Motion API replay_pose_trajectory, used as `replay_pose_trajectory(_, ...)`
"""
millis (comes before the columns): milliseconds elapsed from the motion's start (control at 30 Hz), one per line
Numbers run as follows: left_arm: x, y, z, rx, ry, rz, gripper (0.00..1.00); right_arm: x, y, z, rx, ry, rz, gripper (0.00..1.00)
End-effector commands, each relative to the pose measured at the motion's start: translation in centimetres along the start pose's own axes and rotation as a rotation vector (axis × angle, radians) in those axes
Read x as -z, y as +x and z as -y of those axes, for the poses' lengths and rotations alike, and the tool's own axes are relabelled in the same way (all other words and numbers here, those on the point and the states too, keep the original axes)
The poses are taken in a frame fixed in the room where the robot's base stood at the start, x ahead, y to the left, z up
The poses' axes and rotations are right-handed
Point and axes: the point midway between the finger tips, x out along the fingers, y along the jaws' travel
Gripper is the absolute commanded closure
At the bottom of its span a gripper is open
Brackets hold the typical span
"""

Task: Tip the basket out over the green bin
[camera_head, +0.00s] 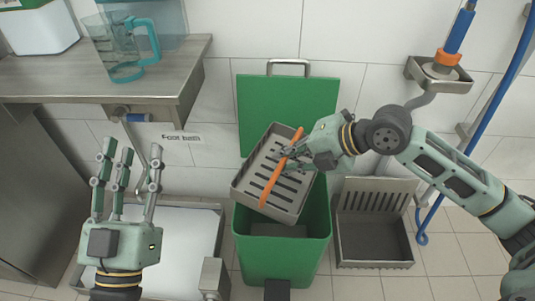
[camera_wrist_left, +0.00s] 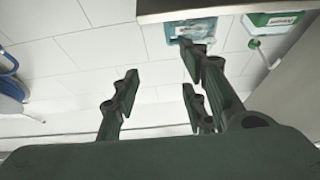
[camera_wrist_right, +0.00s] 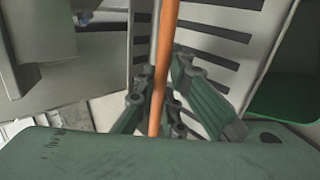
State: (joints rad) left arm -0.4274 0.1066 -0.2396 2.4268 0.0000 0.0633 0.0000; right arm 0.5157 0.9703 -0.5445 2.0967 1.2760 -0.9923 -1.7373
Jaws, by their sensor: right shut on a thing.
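The grey slotted basket (camera_head: 252,178) is tilted above the open green bin (camera_head: 283,262). Its orange handle (camera_head: 281,168) crosses over it. My right gripper (camera_head: 292,153) is shut on the orange handle. The right wrist view shows the handle (camera_wrist_right: 164,70) between the fingers (camera_wrist_right: 158,105), with the slotted basket wall (camera_wrist_right: 210,48) behind. The basket looks empty in the part that shows. The bin's green lid (camera_head: 285,112) stands up behind it. My left gripper (camera_head: 125,185) is open and empty, fingers pointing up, left of the bin.
A grey slotted sink or tray (camera_head: 374,240) sits on the floor right of the bin. A metal counter (camera_head: 90,75) with a clear jug (camera_head: 122,45) is at upper left. A white-topped foot bath (camera_head: 175,240) lies behind my left gripper. A blue hose (camera_head: 490,110) hangs at right.

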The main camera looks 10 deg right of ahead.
Motion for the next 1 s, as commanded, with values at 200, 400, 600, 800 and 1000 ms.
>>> replay_pose_trajectory(200,-2.2,-0.1,0.3,0.006,0.005,0.117,0.60,0.0,-0.1,-0.2,0.011,-0.001,0.000,1.00)
replay_pose_trajectory(400,-4.2,-0.6,0.6,0.012,0.008,0.223,0.60,0.0,-0.1,-0.2,0.024,-0.001,0.001,1.00)
replay_pose_trajectory(600,-6.2,-1.3,0.9,0.017,0.011,0.328,0.60,0.0,-0.1,-0.2,0.036,-0.001,0.001,1.00)
replay_pose_trajectory(800,-8.1,-2.2,1.1,0.023,0.013,0.435,0.60,0.0,-0.1,-0.2,0.048,-0.001,0.001,1.00)
replay_pose_trajectory(1000,-9.7,-3.3,1.4,0.029,0.015,0.528,0.60,0.0,-0.1,-0.2,0.059,-0.002,0.001,1.00)
